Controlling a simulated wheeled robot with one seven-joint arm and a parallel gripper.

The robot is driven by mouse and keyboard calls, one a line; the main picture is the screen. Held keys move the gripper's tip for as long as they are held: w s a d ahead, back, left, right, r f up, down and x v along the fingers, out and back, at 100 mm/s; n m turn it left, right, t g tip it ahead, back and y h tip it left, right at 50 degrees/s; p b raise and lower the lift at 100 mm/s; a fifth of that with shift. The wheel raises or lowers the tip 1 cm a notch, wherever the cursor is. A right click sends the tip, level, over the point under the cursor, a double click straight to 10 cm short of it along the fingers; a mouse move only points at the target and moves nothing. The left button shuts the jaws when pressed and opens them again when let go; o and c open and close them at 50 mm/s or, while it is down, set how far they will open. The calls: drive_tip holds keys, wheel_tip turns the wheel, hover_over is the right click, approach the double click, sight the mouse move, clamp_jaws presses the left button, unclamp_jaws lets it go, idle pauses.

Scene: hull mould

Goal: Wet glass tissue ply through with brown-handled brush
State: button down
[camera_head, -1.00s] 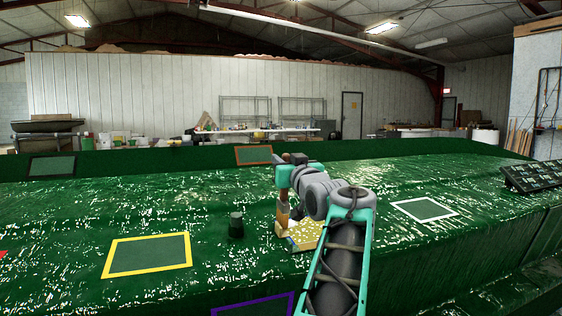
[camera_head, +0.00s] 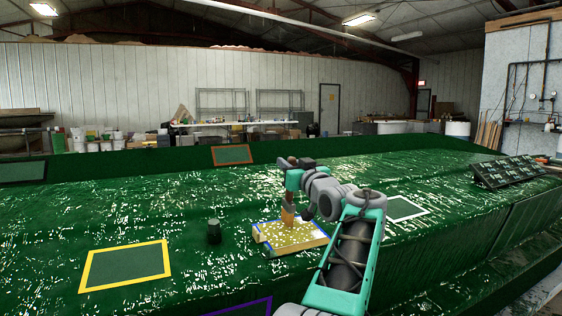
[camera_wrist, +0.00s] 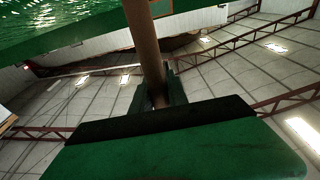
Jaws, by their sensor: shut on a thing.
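My gripper (camera_head: 291,180) is shut on the brown handle of a brush (camera_head: 287,214). The handle also shows between the jaws in the wrist view (camera_wrist: 146,45). The brush hangs upright, with its pale lower end down at a glass tissue ply (camera_head: 290,233). The ply is whitish with yellow-green speckles and lies on a small board with a blue edge and a tan side (camera_head: 281,246). The brush end appears to meet the ply's surface, but I cannot tell how firmly. My arm covers part of the view to the right of the board.
The board rests on the glossy green hull mould (camera_head: 150,210). Yellow (camera_head: 126,245), white, orange and purple frames mark the surface. A dark rack (camera_head: 515,170) stands at the far right.

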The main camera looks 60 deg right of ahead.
drive_tip(key=s+d+p, duration=0.3)
drive_tip(key=d+p, duration=0.1)
drive_tip(key=d, duration=0.2)
drive_tip(key=shift+s, duration=0.35)
drive_tip(key=shift+d+p, duration=0.1)
drive_tip(key=shift+p, duration=0.2)
wheel_tip(320, 180, up, 7)
drive_tip(key=p, duration=0.4)
drive_tip(key=shift+s+a, duration=0.25)
drive_tip(key=shift+s, duration=0.2)
